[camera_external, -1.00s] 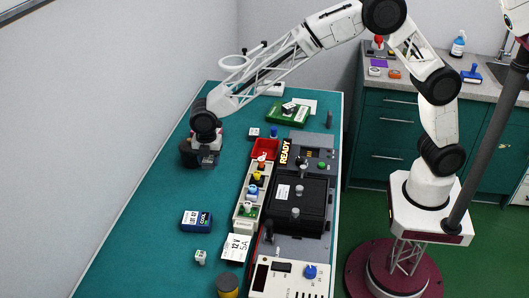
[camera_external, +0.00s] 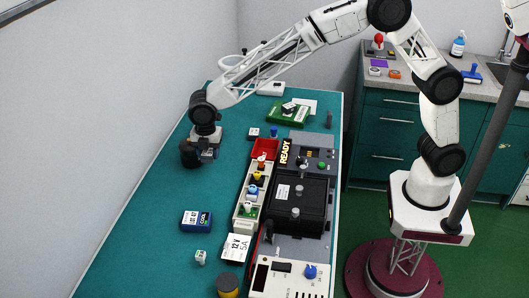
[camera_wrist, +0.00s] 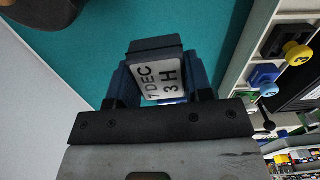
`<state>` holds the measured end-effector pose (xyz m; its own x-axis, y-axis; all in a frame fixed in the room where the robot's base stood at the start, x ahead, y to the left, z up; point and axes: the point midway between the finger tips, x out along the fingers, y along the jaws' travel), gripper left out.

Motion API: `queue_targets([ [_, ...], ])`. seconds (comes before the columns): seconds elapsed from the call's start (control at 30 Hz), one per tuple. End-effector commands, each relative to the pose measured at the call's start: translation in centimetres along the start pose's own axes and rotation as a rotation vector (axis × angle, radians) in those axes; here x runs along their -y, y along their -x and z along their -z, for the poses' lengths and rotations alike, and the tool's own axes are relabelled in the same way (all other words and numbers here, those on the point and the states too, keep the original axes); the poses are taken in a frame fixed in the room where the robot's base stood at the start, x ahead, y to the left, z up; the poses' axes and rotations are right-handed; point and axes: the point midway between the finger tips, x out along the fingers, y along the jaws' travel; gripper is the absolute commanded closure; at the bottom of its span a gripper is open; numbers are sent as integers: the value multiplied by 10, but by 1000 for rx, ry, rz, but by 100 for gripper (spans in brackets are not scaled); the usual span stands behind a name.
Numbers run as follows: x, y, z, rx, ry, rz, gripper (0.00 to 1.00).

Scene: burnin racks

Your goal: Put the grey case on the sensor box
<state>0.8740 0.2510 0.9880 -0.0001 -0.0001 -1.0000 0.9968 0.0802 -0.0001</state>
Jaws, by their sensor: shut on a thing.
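My gripper (camera_wrist: 163,92) is shut on a dark grey case (camera_wrist: 153,45). The case has a white label reading "7DEC 3H" and sits between the blue fingers in the wrist view. In the external view my gripper (camera_external: 206,148) is over the far left part of the teal table, with the case mostly hidden there. A dark blue box (camera_external: 196,221) with a white label lies nearer on the table, apart from the gripper. I cannot tell for sure whether it is the sensor box.
A black round thing (camera_external: 190,153) stands beside my gripper. A pale rack (camera_external: 252,196) with coloured knobs, a red tray (camera_external: 264,149) and a large black box (camera_external: 298,205) are to the right. A small white cube (camera_external: 201,257) is nearer. The left of the table is mostly clear.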

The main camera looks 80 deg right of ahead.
Motion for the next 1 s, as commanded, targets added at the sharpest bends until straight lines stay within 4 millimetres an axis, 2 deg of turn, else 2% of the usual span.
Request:
queue_targets([
  [0.17,-2,2,12,0,-2,-1,78],
  [0.27,-3,5,26,-1,-6,-2,78],
  [0.47,-6,13,74,-1,-21,-2,78],
  [0.8,-3,31,173,-1,-58,-2,78],
  [1.0,1,37,209,-1,-73,-2,78],
])
